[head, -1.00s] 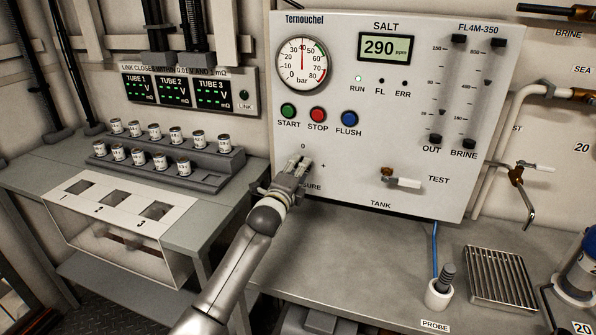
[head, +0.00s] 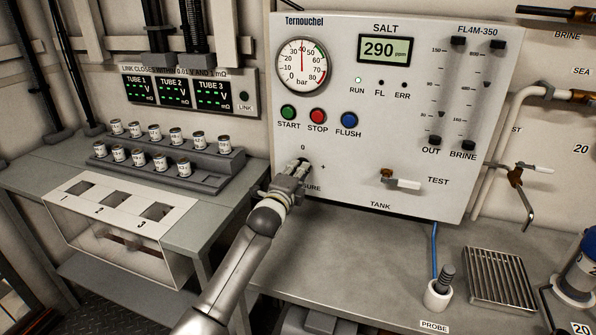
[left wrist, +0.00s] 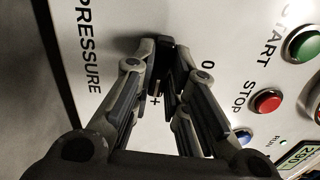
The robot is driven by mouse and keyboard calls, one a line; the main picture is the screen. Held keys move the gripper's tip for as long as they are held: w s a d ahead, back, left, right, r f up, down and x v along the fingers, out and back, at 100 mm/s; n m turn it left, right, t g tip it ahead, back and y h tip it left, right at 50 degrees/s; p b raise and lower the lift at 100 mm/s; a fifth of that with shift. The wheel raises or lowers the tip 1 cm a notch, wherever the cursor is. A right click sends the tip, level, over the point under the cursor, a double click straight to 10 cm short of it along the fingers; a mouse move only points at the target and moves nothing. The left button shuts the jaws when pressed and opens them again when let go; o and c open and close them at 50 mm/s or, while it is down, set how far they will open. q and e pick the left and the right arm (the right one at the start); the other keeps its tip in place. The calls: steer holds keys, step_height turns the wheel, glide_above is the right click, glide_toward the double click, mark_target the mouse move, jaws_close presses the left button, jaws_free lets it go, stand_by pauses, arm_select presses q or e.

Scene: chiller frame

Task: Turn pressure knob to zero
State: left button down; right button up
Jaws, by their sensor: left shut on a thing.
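The pressure knob (left wrist: 163,52) is a dark knob on the white panel (head: 345,165), between the "0" mark and the "+" mark. My left gripper (head: 300,167) is at the knob, below the "0" in the head view, and covers most of it and part of the "PRESSURE" label. In the left wrist view the fingertips of my left gripper (left wrist: 160,65) are closed on the knob from both sides. The round pressure gauge (head: 302,63) has its needle pointing nearly straight up, near 40 bar. My right gripper is not in view.
Green START (head: 288,112), red STOP (head: 318,115) and blue FLUSH (head: 349,118) buttons sit above the knob. A TEST valve handle (head: 402,183) is to the right. The grey bench (head: 370,255) below is mostly clear, with a probe holder (head: 438,293) and a metal grate (head: 499,278).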

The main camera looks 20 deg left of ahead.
arm_select(q)
steer(key=shift+f+n+p, duration=0.15)
steer(key=shift+n+p, duration=2.45)
steer(key=shift+n, duration=6.7)
steer(key=c, duration=1.4)
jaws_free()
steer(key=shift+c, duration=0.2)
steer(key=s, duration=1.2)
steer(key=shift+a, duration=0.25)
